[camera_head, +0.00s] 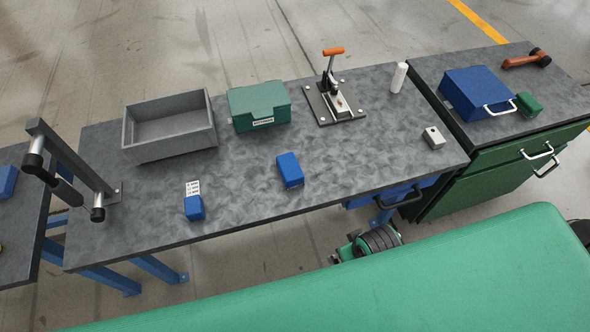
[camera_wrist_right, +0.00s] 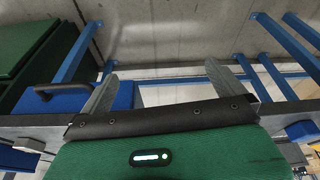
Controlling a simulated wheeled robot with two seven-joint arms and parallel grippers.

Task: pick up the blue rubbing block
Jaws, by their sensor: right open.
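A blue block (camera_head: 290,170) lies on the dark grey bench top, near the middle and toward the front edge. A second, smaller blue block (camera_head: 194,207) lies farther left near the front edge, with a white marked card behind it. I cannot tell from looks alone which of the two is the rubbing block. My right gripper (camera_wrist_right: 161,70) is open and empty in the right wrist view, its two fingers wide apart, facing the floor and blue bench legs. Neither gripper shows in the head view.
A grey open bin (camera_head: 212,125), a green box (camera_head: 260,105) and an orange-handled toggle press (camera_head: 333,90) stand along the back. A white cylinder (camera_head: 398,78) and a small pale block (camera_head: 433,138) are at right. A grey post frame (camera_head: 70,160) rises at the left end.

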